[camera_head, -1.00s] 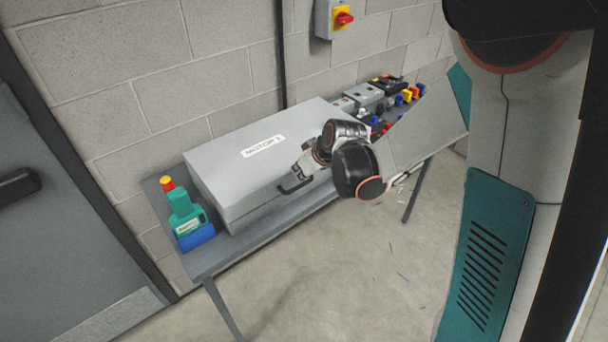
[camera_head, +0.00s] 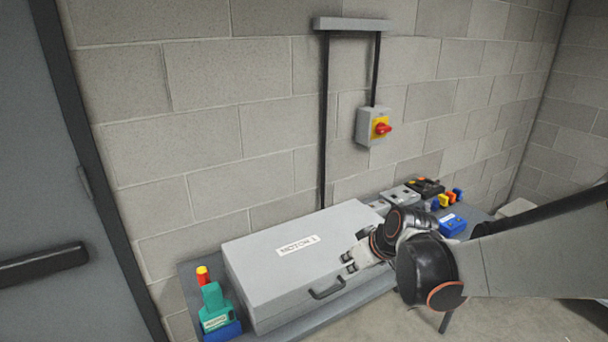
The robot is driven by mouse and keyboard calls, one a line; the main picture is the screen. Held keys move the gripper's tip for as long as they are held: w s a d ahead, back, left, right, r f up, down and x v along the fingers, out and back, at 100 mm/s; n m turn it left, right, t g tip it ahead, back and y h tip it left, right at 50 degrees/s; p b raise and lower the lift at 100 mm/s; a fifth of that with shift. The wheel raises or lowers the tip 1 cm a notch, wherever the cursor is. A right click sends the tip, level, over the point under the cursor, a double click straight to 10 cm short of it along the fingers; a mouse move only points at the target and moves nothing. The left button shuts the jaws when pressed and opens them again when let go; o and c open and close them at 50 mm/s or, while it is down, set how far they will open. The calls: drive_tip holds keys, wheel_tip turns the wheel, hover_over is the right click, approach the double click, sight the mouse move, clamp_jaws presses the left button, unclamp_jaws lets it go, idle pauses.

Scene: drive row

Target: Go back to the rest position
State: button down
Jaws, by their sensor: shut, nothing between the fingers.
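My gripper (camera_head: 349,263) is at the end of my arm, which reaches in from the right. It is shut and empty, over the right part of a grey case (camera_head: 262,262) in the picture. I cannot tell whether it touches the case. The case is closed, has a white label reading "MOTOR 1" (camera_head: 297,246) on its lid and a dark handle (camera_head: 327,289) on its front. My wrist hides the case's right end.
The case lies on a grey table (camera_head: 195,290) against a block wall. A green and blue device (camera_head: 216,310) with a red and yellow top stands left. A blue box (camera_head: 452,225) and several small parts are right. A red-knobbed switch (camera_head: 377,127) is on the wall. A door (camera_head: 30,200) is left.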

drive_tip(key=s+d+r+m+h+b, duration=0.1)
drive_tip(key=s+d+m+b, duration=0.1)
drive_tip(key=s, duration=0.8)
drive_tip(key=s+d+r+m+h+b, duration=0.1)
drive_tip(key=s+d+m+h+b, duration=0.1)
drive_tip(key=s, duration=0.9)
drive_tip(key=shift+d+m+t+b, duration=0.2)
drive_tip(key=shift+m+t+b, duration=0.3)
drive_tip(key=shift+b, duration=0.5)
